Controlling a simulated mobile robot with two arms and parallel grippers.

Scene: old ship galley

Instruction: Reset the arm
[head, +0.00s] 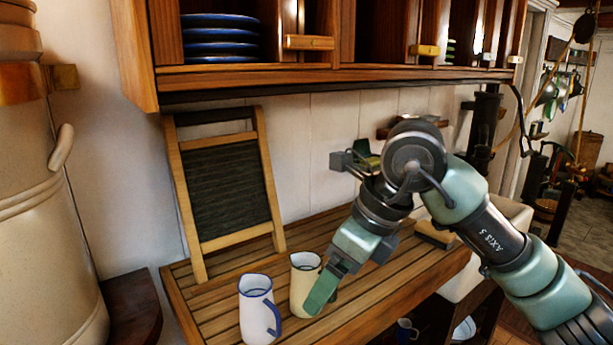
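My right arm comes in from the right and bends down over the slatted wooden counter (225,300). My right gripper (324,288) points down and to the left, in front of the right side of a cream jug (302,275) and covering part of it. Only one teal finger shows clearly, so its opening is unclear, as is whether it touches the jug. A white jug with a blue rim and handle (257,308) stands upright to the left of the cream jug. My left gripper is not in view.
A washboard (225,185) leans against the wall. A wooden cupboard with blue plates (220,38) hangs above. A large cream vessel (35,200) stands at left. A brush-like block (436,235) lies on the counter by a white sink (480,265).

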